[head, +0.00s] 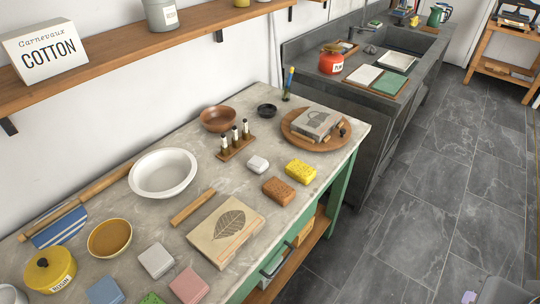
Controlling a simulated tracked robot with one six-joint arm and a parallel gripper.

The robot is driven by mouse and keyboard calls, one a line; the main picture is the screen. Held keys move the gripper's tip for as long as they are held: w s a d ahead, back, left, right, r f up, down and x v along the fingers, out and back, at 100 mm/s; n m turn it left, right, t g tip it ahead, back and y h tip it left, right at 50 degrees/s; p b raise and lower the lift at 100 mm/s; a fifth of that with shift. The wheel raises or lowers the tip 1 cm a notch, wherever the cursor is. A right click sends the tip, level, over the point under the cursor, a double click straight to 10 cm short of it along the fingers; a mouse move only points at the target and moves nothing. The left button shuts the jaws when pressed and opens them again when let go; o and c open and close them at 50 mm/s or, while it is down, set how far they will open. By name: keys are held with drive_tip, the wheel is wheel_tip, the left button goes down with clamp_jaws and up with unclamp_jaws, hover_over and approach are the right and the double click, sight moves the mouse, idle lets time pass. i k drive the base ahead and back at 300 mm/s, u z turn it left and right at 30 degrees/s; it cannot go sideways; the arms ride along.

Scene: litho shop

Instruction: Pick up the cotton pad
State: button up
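I cannot tell for sure which thing is the cotton pad. A small white rounded block (258,164) lies on the stone-topped table, left of a yellow sponge (300,171). A flat whitish square pad (156,260) lies nearer the front, beside a pink square pad (189,285) and a blue square pad (105,291). A white box lettered "COTTON" (48,50) stands on the wall shelf. My gripper is not in view.
On the table (225,178) are a white bowl (163,188), an orange-brown sponge (278,189), a leaf-printed block (226,230), a wooden bar (193,207), and a rack of small bottles (236,146). A round board (316,143) sits at the far end. The tiled floor (400,235) at right is mostly clear.

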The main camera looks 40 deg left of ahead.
sight(258, 164)
drive_tip(key=i, duration=2.55)
drive_tip(key=u, duration=2.65)
